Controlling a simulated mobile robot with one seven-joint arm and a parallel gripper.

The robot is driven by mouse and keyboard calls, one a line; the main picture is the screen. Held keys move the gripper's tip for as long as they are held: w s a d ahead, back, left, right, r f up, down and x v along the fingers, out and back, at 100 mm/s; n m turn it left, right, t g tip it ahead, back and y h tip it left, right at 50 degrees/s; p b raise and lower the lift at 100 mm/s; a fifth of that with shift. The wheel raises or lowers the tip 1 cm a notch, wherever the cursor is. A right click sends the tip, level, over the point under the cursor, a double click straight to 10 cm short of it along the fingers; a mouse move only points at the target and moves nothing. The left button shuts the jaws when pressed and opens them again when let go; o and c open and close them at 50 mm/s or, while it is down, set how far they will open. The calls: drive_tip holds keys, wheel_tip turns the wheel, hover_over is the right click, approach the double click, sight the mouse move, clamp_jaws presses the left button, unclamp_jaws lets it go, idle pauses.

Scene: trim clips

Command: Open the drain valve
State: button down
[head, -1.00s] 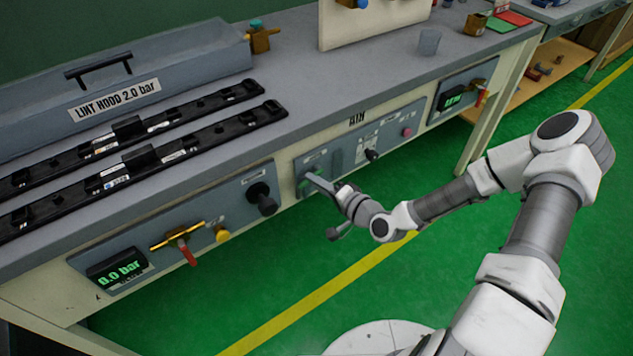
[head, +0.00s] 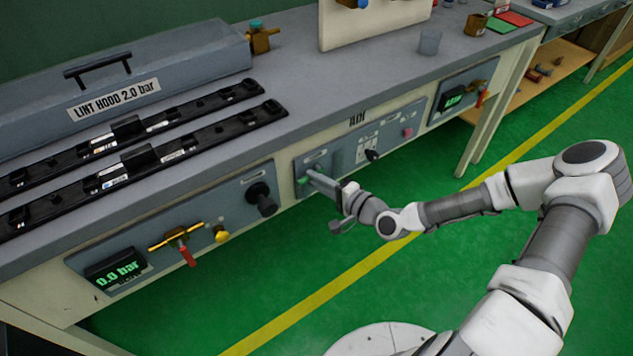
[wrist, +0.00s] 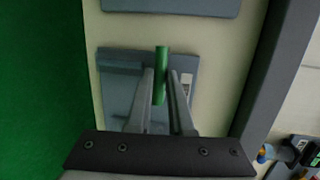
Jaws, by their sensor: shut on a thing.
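A green handle (wrist: 160,76) stands out from a grey panel plate in the wrist view; I take it for the drain valve's handle, though its label is too small to read. In the head view only a small green bit (head: 303,181) shows at the left of the middle front panel. My gripper (wrist: 161,88) is shut on the green handle, one finger on each side. In the head view my gripper (head: 313,177) reaches to the panel from the right and partly hides the handle.
The left panel has a 0.0 bar display (head: 117,270), a brass valve with a red lever (head: 186,252), a yellow knob (head: 221,234) and a black knob (head: 262,199). A dark switch (head: 371,155) sits right of my gripper. Green floor in front is clear.

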drive_tip(key=c, duration=0.8)
unclamp_jaws()
drive_tip(key=shift+s+d, duration=0.1)
drive_tip(key=p+v, duration=0.2)
drive_tip(key=v, duration=1.5)
drive_tip(key=shift+s+p, duration=0.1)
drive_tip(key=shift+p, duration=0.25)
